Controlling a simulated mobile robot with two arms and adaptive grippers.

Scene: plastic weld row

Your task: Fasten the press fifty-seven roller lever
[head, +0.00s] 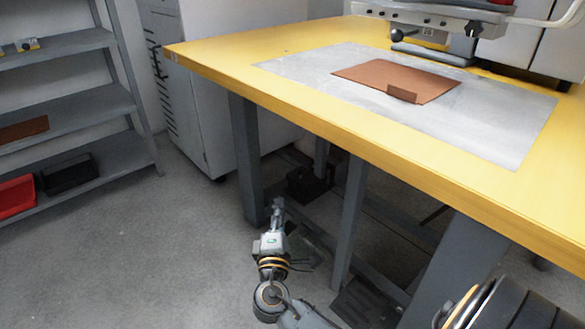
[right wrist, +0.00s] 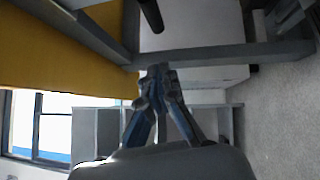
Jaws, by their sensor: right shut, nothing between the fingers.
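A grey press head (head: 430,14) hangs over the back of the yellow table. A black ball knob on a short lever (head: 397,35) sticks out to the left below it; I cannot tell whether this is the roller lever, and no press number is readable. My right gripper (head: 277,206) is low in front of the table, beside its legs and well away from the press. It is shut and empty; its closed fingers (right wrist: 157,74) point up in the right wrist view. My left gripper is not in view.
The yellow table (head: 215,58) carries a grey plate (head: 300,70) with a brown sheet (head: 375,75) and a small brown piece on it. Table legs (head: 350,215) stand close to my right gripper. A shelf (head: 75,105) with bins is at left; the floor between is open.

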